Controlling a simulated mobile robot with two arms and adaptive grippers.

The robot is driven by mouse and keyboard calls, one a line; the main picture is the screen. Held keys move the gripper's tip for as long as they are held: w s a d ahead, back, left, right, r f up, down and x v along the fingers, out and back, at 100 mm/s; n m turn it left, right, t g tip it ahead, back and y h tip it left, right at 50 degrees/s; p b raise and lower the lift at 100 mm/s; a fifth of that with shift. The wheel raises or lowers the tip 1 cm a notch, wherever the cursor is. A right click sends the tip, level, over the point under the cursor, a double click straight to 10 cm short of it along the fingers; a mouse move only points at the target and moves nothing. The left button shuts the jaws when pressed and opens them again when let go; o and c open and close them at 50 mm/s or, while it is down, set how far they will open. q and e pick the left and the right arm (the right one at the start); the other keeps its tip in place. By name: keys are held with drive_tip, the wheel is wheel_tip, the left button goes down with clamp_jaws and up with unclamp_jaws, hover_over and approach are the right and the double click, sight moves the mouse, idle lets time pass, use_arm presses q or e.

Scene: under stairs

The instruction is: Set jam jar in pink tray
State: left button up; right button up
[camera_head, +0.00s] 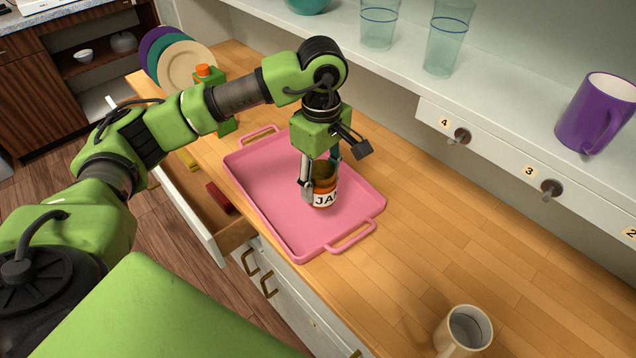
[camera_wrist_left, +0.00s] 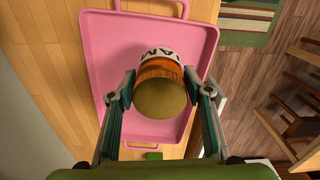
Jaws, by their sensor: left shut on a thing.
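The jam jar (camera_head: 325,196) has an orange body, a white label and a dull olive lid. My left gripper (camera_head: 320,176) points down and is shut on the jar, with a finger on each side. The pink tray (camera_head: 262,196) lies on the wooden counter, and the jar is over its inside, toward the right. I cannot tell if the jar's base touches the tray floor. In the left wrist view the jar's lid (camera_wrist_left: 163,100) sits between the two fingers, with the pink tray (camera_wrist_left: 115,50) behind it. My right gripper is not in view.
A cream mug (camera_head: 464,328) stands at the counter's front right. A purple mug (camera_head: 597,112) and glasses (camera_head: 448,40) stand on the shelf above. Plates (camera_head: 186,68) and an orange-capped green item stand at the back left. A drawer (camera_head: 190,215) is open below the tray.

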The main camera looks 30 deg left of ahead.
use_arm(q)
drive_tip(key=w+f+p, duration=0.1)
drive_tip(key=f, duration=0.1)
drive_tip(key=w+a+f+p, duration=0.1)
drive_tip(key=f, duration=0.2)
drive_tip(key=w+a+f+p, duration=0.1)
drive_tip(key=f, duration=0.1)
drive_tip(key=shift+w+a+f, duration=0.1)
drive_tip(key=shift+w+f, duration=0.25)
drive_tip(key=shift+f, duration=0.45)
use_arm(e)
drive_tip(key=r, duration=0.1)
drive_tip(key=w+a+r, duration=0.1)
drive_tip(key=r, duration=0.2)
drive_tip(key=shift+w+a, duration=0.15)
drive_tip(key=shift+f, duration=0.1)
